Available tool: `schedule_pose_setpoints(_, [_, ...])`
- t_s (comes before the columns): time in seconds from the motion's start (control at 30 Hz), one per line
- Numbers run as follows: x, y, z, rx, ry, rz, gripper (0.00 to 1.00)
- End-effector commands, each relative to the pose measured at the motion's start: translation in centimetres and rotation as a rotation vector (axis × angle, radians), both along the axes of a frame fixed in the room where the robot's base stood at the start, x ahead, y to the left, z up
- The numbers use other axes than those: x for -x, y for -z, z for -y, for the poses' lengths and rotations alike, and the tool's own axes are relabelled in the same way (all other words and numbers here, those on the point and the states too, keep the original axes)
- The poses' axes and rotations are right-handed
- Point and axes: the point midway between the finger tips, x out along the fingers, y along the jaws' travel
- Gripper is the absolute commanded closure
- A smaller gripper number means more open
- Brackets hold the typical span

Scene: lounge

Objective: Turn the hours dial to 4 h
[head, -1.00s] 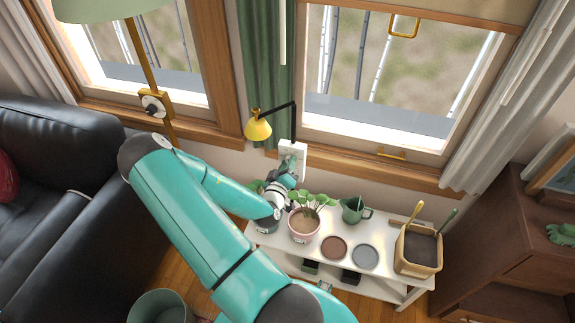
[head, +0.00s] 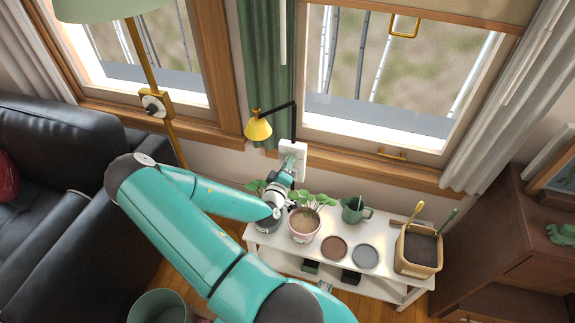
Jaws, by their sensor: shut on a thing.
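A white timer box (head: 300,147) is fixed to the wall below the window, beside the green curtain. My gripper (head: 289,160) reaches up to its front from below and is shut. It is small in the head view and covers the hours dial, which I take to be between its jaws. The dial's pointer and hour marks cannot be read here.
A white plant bench (head: 390,212) stands below the box, with a potted plant (head: 304,224), a green jug (head: 355,209) and a square planter (head: 420,247). A yellow lamp (head: 258,126) hangs just left of the box. A black sofa (head: 60,180) is at left.

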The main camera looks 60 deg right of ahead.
Motion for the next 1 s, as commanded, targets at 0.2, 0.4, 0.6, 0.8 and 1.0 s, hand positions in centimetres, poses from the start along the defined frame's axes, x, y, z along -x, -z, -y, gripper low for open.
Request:
schedule_pose_setpoints(0.2, [0.0, 0.0, -0.1, -0.001, 0.0, 0.0, 0.48])
schedule_pose_setpoints(0.4, [0.0, 0.0, 0.0, 0.0, 0.0, 0.001, 0.48])
schedule_pose_setpoints(0.6, [0.1, 0.0, -1.0, -0.001, 0.0, 0.001, 0.48])
schedule_pose_setpoints(0.8, [0.6, 0.1, -4.6, -0.003, -0.003, 0.0, 0.48])
schedule_pose_setpoints(1.0, [1.3, 0.0, -9.1, -0.002, -0.003, -0.001, 0.48])
